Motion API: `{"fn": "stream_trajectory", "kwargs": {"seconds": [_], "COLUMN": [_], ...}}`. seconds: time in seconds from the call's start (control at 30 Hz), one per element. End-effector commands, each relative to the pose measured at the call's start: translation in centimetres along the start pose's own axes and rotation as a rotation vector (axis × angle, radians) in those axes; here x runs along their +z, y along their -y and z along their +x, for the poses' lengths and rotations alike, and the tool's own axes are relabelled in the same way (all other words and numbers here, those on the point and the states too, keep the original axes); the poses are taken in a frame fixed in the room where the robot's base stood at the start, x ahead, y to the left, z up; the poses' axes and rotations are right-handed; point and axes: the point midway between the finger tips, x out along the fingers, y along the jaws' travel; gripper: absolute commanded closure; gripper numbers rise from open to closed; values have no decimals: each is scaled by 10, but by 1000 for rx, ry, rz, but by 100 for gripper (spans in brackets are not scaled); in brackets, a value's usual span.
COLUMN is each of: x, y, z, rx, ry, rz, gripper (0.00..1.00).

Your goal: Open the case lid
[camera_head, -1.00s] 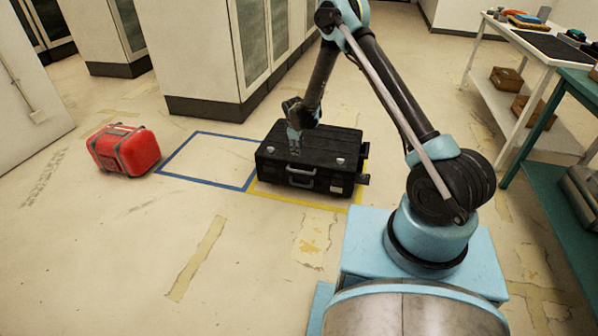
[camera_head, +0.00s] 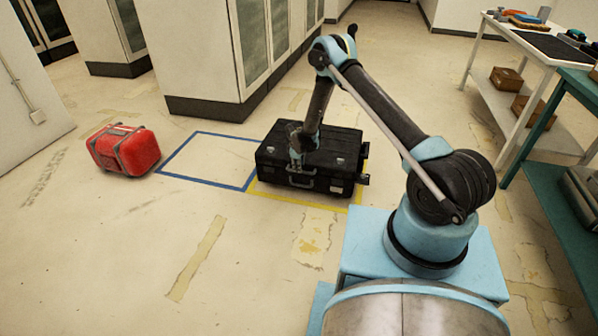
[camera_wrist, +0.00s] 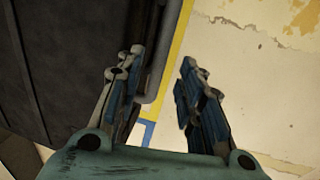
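The black case (camera_head: 345,148) lies flat on the floor with its lid shut. Its grey carry handle (camera_head: 301,181) is on the front side. My gripper (camera_head: 296,164) points down at the case's front upper edge, above the handle. In the wrist view my gripper (camera_wrist: 162,64) is open, with its fingers apart. One finger is over the case (camera_wrist: 65,60) and the other is over the floor beyond its edge. A grey bar, likely the handle, shows close to the case-side finger. Whether a finger touches the case is unclear.
The case stands in a yellow floor outline (camera_head: 300,201), beside an empty blue outline (camera_head: 205,134). A red bag (camera_head: 135,154) lies to the left. Cabinets (camera_head: 205,60) stand behind. A white table (camera_head: 500,25) and a green bench (camera_head: 550,185) are at right. The front floor is clear.

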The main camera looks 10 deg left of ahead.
Motion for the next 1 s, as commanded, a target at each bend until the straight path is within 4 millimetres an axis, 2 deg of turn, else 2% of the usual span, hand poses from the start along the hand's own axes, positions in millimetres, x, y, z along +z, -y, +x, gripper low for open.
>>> {"fn": "stream_trajectory", "kwargs": {"seconds": [0.1, 0.3, 0.7, 0.73, 0.87, 0.9, 1.0], "x": [0, 0, 0, 0, 0, 0, 0], "y": [0, 0, 0, 0, 0, 0, 0], "z": [15, 31, 36, 36, 36, 36, 36], "rx": [0, 0, 0, 0, 0, 0, 0], "ry": [0, 0, 0, 0, 0, 0, 0], "rz": [0, 0, 0, 0, 0, 0, 0], "gripper": [65, 65, 65, 68, 97, 100, 100]}}
